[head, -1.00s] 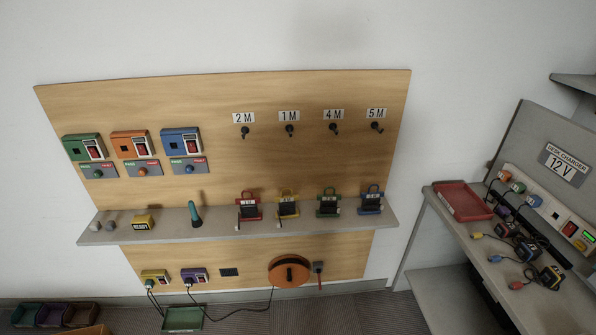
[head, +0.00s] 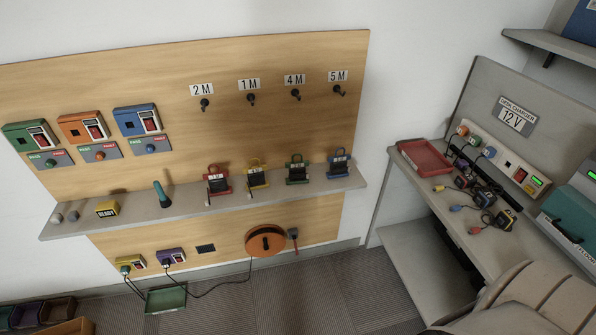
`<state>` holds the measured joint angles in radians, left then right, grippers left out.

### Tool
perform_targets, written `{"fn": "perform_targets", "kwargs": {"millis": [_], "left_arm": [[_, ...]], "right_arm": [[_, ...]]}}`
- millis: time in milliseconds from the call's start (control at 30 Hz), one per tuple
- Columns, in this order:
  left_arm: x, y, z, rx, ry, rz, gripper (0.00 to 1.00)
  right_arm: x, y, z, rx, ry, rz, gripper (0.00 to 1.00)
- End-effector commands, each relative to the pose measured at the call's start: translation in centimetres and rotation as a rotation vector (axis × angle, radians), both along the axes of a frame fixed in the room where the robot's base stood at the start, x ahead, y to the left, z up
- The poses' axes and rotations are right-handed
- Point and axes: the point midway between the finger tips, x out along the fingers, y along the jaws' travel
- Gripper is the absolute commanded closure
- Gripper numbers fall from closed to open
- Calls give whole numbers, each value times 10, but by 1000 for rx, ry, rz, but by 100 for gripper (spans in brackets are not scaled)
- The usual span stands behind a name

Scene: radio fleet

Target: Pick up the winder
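No label marks a winder, so I cannot be sure which thing it is. A teal upright handle-like tool (head: 161,194) stands on the wall shelf, left of the small coloured units. An orange round reel (head: 265,241) with a dark centre is mounted on the wooden board below the shelf, and a dark cable runs from beneath it to the left. A small grey and red piece (head: 293,237) hangs just right of the reel. Neither of my grippers is in view.
The grey wall shelf (head: 110,223) also holds a yellow block (head: 107,209) and red, yellow, green and blue units. A green tray (head: 165,298) lies below. The desk at right holds a red tray (head: 425,158) and chargers. A beige ribbed shape (head: 540,300) fills the lower right.

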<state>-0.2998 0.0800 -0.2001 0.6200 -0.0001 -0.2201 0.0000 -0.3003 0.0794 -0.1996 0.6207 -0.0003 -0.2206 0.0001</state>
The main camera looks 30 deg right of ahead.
Motion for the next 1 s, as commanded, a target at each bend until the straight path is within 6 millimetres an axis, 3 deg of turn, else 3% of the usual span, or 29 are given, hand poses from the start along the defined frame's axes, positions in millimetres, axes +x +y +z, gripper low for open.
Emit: {"fn": "perform_targets", "kwargs": {"millis": [300,333,1000], "left_arm": [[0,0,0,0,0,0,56],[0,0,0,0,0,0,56],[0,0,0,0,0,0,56]], "right_arm": [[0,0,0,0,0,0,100],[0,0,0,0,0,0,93],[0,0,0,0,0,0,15]]}}
